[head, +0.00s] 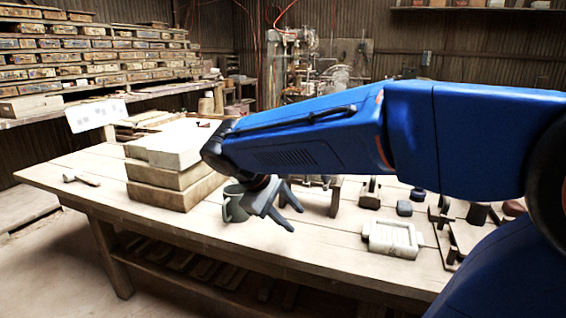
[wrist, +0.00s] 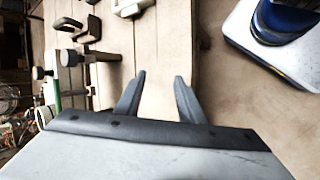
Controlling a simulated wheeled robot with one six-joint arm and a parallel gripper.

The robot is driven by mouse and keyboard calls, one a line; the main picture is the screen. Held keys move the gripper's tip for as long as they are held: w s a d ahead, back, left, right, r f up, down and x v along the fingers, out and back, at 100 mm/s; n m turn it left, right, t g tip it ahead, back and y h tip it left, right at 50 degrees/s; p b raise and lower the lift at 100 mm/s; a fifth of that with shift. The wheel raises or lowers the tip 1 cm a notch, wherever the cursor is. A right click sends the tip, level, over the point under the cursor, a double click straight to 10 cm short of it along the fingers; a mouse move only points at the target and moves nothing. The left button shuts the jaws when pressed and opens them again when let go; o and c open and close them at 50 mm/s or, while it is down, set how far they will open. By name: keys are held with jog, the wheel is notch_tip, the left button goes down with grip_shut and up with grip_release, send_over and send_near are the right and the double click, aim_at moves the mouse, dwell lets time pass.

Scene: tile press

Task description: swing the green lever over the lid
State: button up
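My gripper (head: 296,219) is open and empty, beneath my blue arm above the table's front part. In the wrist view its two dark fingers (wrist: 159,76) stand apart with only bare planks between them. A narrow green bar (wrist: 56,90), which looks like the green lever, is left of the fingers and apart from them. A dark fixture with grey round knobs (wrist: 75,57) and a pale block is beside it. The lid cannot be told apart clearly. In the head view my arm hides most of that area, and I see no green lever there.
The wooden table (head: 180,228) has stacked pale blocks (head: 165,187) and a hammer (head: 82,178) at left. A whitish ribbed tray (head: 393,239) and several small dark pieces lie at right. Bare planks lie near my gripper. Brick-filled shelves (head: 75,60) stand at the back left.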

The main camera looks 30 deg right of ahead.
jog(key=w+a+r+n+h, duration=0.1)
jog(key=w+a+r+h, duration=0.35)
jog(key=w, duration=0.45)
jog(key=w+a+r+n+h, duration=0.1)
jog(key=w+a+r+h, duration=0.35)
jog(key=w, duration=0.45)
jog(key=d+f, duration=0.2)
jog(key=d, duration=1.5)
jog(key=shift+w+d+f+y, duration=0.3)
jog(key=shift+w+f, duration=0.05)
jog(key=shift+f, duration=0.05)
grip_shut()
